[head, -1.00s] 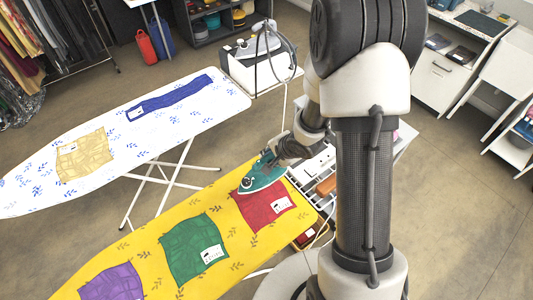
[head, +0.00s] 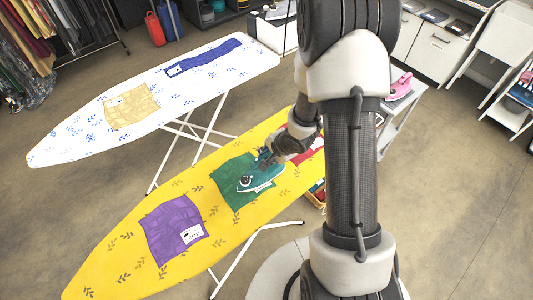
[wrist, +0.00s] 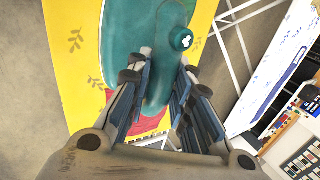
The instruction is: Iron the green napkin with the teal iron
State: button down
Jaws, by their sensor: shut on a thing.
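The teal iron (head: 262,178) is on or just above the green napkin (head: 232,187), covering part of it; I cannot tell if it touches. The napkin lies on the yellow ironing board (head: 120,245), between a purple napkin (head: 174,230) and a red napkin (head: 314,138), which my arm partly hides. My gripper (head: 268,155) is shut on the iron. In the wrist view the iron (wrist: 150,45) sits between the fingers of my gripper (wrist: 160,85), with the yellow board (wrist: 72,60) below it.
A white ironing board (head: 75,140) stands behind, with a tan napkin (head: 131,106) and a blue strip of cloth (head: 203,57) on it. A pink iron (head: 400,84) stands on a rack at the right. Open floor lies around the boards.

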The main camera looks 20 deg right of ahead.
notch_tip(320, 180, down, 4)
jog(key=b, duration=0.4)
jog(key=shift+w+d+b, duration=0.15)
jog(key=shift+b, duration=0.15)
notch_tip(320, 180, down, 2)
jog(key=b, duration=0.3)
jog(key=shift+f, duration=0.1)
